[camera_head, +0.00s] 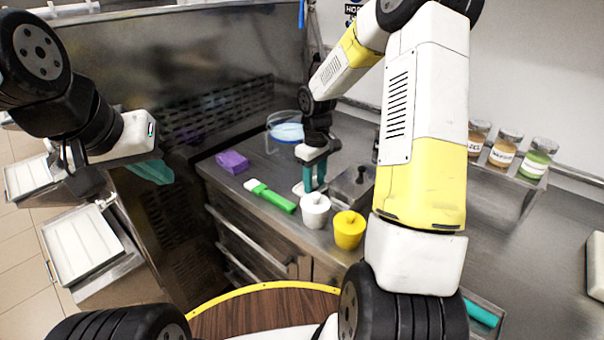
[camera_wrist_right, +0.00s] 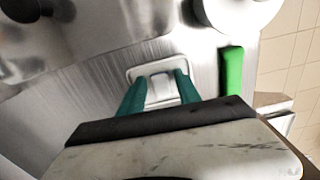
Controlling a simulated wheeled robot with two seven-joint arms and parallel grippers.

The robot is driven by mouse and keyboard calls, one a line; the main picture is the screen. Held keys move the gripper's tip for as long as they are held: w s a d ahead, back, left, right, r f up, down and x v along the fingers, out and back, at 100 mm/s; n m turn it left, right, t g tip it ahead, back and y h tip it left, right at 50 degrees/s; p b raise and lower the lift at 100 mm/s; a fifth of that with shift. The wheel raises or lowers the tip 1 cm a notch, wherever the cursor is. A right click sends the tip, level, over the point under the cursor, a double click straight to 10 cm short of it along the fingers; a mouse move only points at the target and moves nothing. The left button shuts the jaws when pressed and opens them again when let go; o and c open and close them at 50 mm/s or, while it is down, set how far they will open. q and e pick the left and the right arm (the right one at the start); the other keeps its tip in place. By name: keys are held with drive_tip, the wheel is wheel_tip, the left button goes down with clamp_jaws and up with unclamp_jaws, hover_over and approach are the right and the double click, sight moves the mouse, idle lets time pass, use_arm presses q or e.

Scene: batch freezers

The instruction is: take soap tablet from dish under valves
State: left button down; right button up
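A white soap tablet (camera_wrist_right: 161,89) lies in a small white rectangular dish (camera_wrist_right: 136,72) on the steel counter. In the head view the dish (camera_head: 299,188) is partly hidden behind my right gripper (camera_head: 314,180). The right gripper points down, and its teal fingers (camera_wrist_right: 160,82) stand on either side of the tablet, low at the dish. I cannot tell whether they press on it. My left gripper (camera_head: 150,172) is off to the left, away from the counter. Its teal fingers are seen from the side, so their gap does not show.
A clear tub (camera_head: 284,131) is behind. Labelled jars (camera_head: 503,149) line the right shelf.

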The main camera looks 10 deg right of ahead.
clamp_jaws()
